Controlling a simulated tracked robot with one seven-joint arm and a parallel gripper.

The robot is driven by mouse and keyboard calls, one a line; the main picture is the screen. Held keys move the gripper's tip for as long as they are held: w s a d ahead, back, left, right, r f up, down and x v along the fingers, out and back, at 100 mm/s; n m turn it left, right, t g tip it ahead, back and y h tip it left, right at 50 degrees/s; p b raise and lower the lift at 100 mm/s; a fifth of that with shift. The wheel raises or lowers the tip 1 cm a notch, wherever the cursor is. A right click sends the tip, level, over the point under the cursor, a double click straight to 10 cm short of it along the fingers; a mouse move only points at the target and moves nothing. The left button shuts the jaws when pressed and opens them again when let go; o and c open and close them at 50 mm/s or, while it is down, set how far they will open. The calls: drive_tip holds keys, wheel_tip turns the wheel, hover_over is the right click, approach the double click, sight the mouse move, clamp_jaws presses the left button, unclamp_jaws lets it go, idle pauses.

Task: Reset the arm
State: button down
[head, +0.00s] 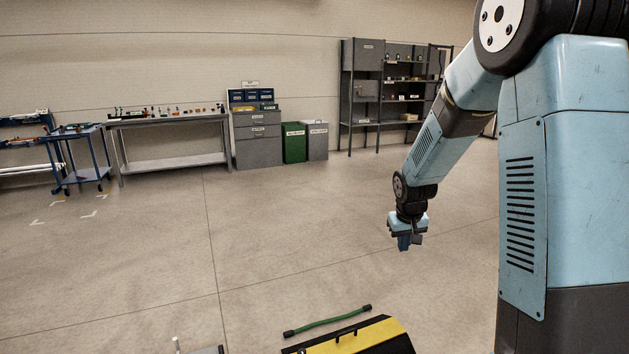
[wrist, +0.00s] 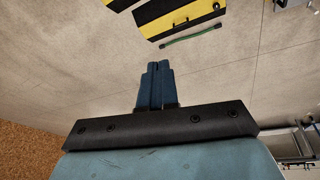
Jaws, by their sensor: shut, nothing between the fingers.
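My arm reaches forward and down from the right side of the head view. My gripper (head: 404,244) hangs above the open floor, pointing down, with nothing in it.
A black and yellow case (head: 350,340) lies on the floor at the front, with a green hose (head: 327,320) beside it. A workbench (head: 168,118), a blue cart (head: 84,158), grey drawers (head: 258,140), a green bin (head: 294,142) and shelving (head: 345,95) line the far wall. The middle floor is clear.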

drive_tip(key=s+r+t, duration=0.1)
drive_tip(key=s+r, duration=1.6)
drive_tip(key=s, duration=0.6)
drive_tip(key=s+a+r+m+t, duration=0.1)
drive_tip(key=s+r, duration=0.2)
drive_tip(key=s, duration=0.6)
drive_tip(key=shift+r+y, duration=0.15)
drive_tip(key=shift+y, duration=0.25)
